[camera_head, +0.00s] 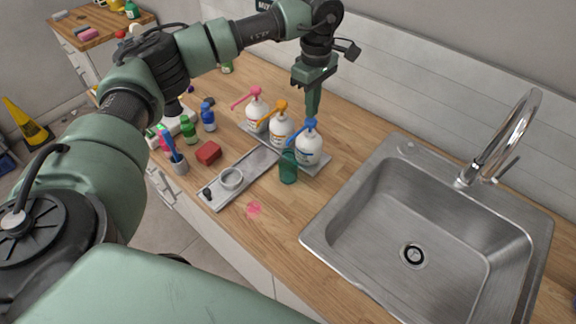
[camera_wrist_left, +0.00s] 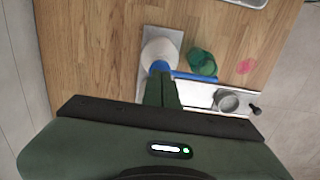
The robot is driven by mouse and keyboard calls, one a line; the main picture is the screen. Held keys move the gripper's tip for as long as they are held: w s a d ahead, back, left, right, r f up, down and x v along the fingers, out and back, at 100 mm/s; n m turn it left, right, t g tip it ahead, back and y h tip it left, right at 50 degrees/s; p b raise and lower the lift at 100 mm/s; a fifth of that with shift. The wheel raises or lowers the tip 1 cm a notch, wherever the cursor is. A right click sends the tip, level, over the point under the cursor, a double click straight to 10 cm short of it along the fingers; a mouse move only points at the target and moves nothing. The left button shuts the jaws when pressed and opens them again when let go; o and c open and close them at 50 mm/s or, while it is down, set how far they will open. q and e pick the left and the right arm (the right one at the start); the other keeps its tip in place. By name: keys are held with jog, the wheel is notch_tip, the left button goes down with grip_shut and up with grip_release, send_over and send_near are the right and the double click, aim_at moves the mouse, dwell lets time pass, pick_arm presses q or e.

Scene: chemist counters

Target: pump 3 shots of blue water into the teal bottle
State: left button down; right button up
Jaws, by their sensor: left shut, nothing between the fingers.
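The teal bottle (camera_head: 288,167) stands on the counter in front of the blue-topped pump bottle (camera_head: 308,150), and it also shows in the left wrist view (camera_wrist_left: 202,63). The blue pump's spout (camera_wrist_left: 194,76) points toward the teal bottle and reaches beside its mouth in the wrist view. My left gripper (camera_head: 313,113) is shut with nothing in it, pointing down directly over the blue pump head (camera_head: 311,124). Its fingertips are at or just above the pump head; I cannot tell if they touch. The water level in the teal bottle cannot be seen. My right gripper is not in view.
Orange (camera_head: 280,131) and pink (camera_head: 256,112) pump bottles stand left of the blue one. A grey tray (camera_head: 258,162) holds a round ring (camera_head: 231,179). A red block (camera_head: 208,153), green and blue small bottles stand further left. A steel sink (camera_head: 340,205) is at right. A pink stain (camera_head: 254,208) marks the counter.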

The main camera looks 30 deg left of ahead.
pick_arm(q)
jog(key=shift+r, duration=0.1)
notch_tip(320, 180, up, 6)
jog(key=p, duration=0.3)
dwell(0.3)
dwell(0.4)
